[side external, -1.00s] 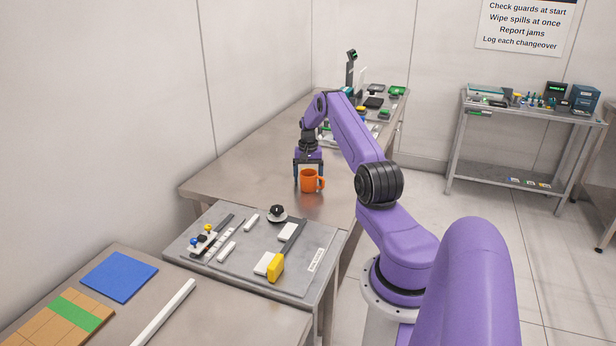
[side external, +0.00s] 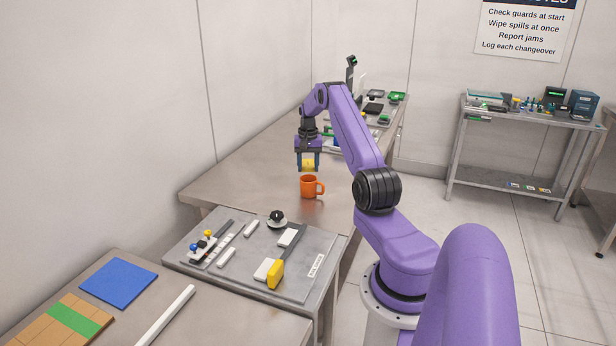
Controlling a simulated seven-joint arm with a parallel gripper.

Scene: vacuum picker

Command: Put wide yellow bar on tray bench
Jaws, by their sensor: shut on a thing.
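My gripper (side external: 308,168) is shut on a yellow piece (side external: 308,164), which I take to be the wide yellow bar. It is held between the fingers above the long steel bench (side external: 240,170), above and behind the orange mug in the picture. The fingers hide part of the bar, so its full width does not show. No bench carries a readable tray label, so I cannot tell which is the tray bench. A bench at the front left (side external: 225,322) carries a blue sheet (side external: 118,279) and a tan panel with a green stripe (side external: 65,322).
An orange mug (side external: 308,187) stands upright close below my gripper. A grey plate (side external: 310,285) in front holds a yellow block (side external: 275,274), white bars, a black knob (side external: 277,218) and small fittings. Green and black items (side external: 375,107) crowd the long bench's far end.

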